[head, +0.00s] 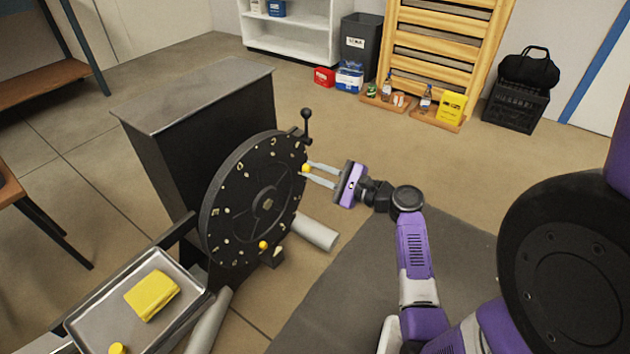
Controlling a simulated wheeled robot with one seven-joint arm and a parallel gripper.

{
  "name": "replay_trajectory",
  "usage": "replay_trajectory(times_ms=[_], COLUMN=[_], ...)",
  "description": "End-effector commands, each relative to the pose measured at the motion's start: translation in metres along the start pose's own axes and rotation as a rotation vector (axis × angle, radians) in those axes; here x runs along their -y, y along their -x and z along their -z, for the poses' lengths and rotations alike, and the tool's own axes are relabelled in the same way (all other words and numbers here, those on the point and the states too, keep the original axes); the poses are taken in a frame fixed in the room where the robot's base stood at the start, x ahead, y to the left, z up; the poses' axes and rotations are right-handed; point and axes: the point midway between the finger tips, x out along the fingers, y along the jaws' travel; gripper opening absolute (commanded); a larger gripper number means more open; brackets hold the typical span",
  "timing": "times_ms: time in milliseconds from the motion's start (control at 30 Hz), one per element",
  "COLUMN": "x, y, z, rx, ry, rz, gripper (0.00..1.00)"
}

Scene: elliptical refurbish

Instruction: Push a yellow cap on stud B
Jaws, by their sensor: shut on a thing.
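A round black disc (240,205) stands upright on the front of a dark box-shaped machine, with studs and pale marks around its face. A small yellow cap (306,169) is at the disc's upper right edge, between the fingertips of my gripper (308,171). My gripper is shut on this cap, with its fingers pointing left at the disc. I cannot tell whether the cap touches a stud. Another yellow cap (263,245) sits at the disc's lower edge. A further yellow cap (117,348) lies in the metal tray. The stud letters are too small to read.
The metal tray (190,290) at lower left holds a yellow cloth or sponge (152,295). A black-knobbed lever (307,120) rises just above the cap. A pale cylinder (315,232) shows below the disc. The floor behind my gripper is clear.

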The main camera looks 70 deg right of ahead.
Motion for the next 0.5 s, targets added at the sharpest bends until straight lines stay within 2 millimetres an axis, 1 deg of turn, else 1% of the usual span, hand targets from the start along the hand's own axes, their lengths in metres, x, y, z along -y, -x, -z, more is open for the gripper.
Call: replay_trajectory(times_ms=[33, 100, 200, 367, 500], x=[0.002, 0.008, 0.012, 0.013, 0.013], y=[0.006, 0.012, 0.014, 0.007, -0.003], z=[0.010, 0.015, 0.017, 0.017, 0.017], rx=[-0.009, -0.017, -0.020, -0.020, -0.020], ry=[0.000, 0.001, 0.001, 0.001, 0.002], rz=[0.028, 0.054, 0.068, 0.068, 0.067], gripper=[0.00, 0.00, 0.00, 0.00, 0.00])
